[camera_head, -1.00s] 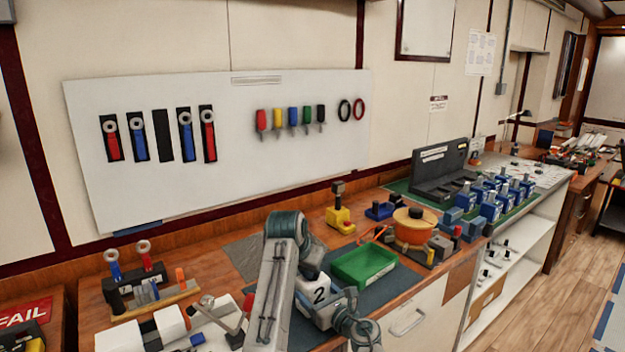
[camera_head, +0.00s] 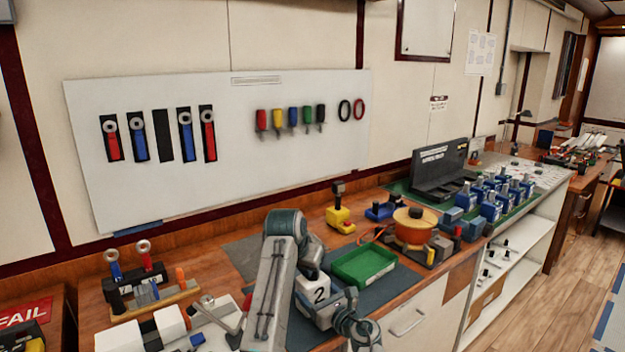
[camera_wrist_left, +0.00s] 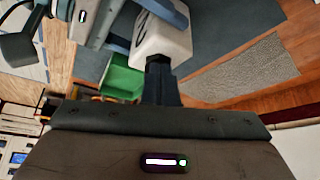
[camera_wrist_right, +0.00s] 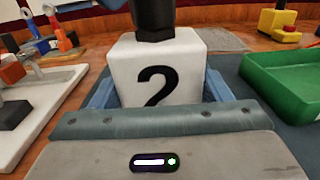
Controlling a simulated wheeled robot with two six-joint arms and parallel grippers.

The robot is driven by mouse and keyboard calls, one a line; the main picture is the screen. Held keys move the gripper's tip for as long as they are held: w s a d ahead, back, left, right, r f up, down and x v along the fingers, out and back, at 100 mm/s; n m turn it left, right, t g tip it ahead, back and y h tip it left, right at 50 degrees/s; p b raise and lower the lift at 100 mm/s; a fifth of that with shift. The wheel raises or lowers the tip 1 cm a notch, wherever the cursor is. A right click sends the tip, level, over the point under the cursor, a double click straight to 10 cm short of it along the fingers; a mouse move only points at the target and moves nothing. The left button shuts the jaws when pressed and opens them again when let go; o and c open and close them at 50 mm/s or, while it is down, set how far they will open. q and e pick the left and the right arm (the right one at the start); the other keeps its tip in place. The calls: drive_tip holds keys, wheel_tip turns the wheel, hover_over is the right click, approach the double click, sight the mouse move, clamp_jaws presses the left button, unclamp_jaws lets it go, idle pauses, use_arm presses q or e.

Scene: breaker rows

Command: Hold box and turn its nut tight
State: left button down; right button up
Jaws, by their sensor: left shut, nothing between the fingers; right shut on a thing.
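A white box marked 2 (camera_head: 317,290) is held upright above the dark mat by my right gripper (camera_head: 330,308). In the right wrist view the box (camera_wrist_right: 160,75) sits between blue fingers, shut on its sides. The exact contact there cannot be told.
A green tray (camera_head: 364,265) lies just right of the box. Several blue breakers (camera_head: 492,205) stand far right.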

use_arm(q)
drive_tip(key=shift+s, duration=0.1)
wheel_tip(320, 180, up, 6)
drive_tip(key=shift+s, duration=0.25)
idle(0.4)
drive_tip(key=shift+a, duration=0.1)
idle(0.4)
use_arm(e)
drive_tip(key=o, duration=1.4)
drive_tip(key=shift+s+d, duration=0.1)
